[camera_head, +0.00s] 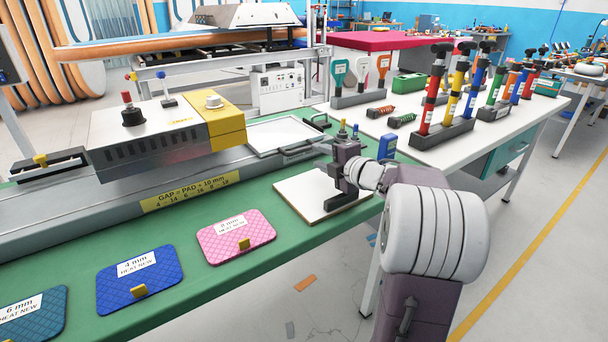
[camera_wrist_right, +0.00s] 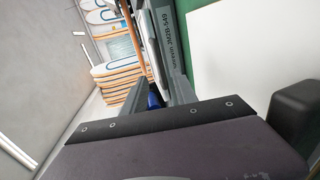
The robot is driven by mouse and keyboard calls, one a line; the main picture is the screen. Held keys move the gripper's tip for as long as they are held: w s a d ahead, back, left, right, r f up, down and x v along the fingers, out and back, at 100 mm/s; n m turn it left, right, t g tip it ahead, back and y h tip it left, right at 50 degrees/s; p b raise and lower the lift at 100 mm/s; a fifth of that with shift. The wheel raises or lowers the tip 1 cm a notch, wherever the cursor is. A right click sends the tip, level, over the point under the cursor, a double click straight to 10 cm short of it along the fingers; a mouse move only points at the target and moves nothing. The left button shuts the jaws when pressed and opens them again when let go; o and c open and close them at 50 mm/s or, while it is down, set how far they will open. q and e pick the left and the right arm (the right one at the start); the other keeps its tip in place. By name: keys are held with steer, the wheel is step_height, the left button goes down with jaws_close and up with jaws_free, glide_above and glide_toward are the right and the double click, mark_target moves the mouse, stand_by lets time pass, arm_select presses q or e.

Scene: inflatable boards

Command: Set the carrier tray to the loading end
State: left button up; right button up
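The carrier tray (camera_head: 287,133) is a flat pale plate with a grey rim and a dark handle at its right end. It lies on the grey rail just right of the yellow-ended press head (camera_head: 170,125). My right gripper (camera_head: 338,192) is low over a white board (camera_head: 300,194) on the green bench, nearer the front than the tray and apart from its handle. In the right wrist view the two fingers (camera_wrist_right: 155,92) stand apart, with nothing clearly held between them. My left gripper is not in view.
Pink (camera_head: 237,237), blue (camera_head: 140,279) and teal (camera_head: 32,314) pads lie along the front of the green bench (camera_head: 190,262). A blue block (camera_head: 387,147) stands behind my right wrist. A white table (camera_head: 455,152) with colored pumps is at the right.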

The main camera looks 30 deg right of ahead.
mark_target(304, 151)
steer(key=b+x, duration=0.1)
steer(key=x, duration=0.8)
steer(key=shift+b, duration=0.3)
steer(key=shift+c, duration=0.3)
jaws_close()
steer(key=shift+f, duration=0.1)
stand_by(0.7)
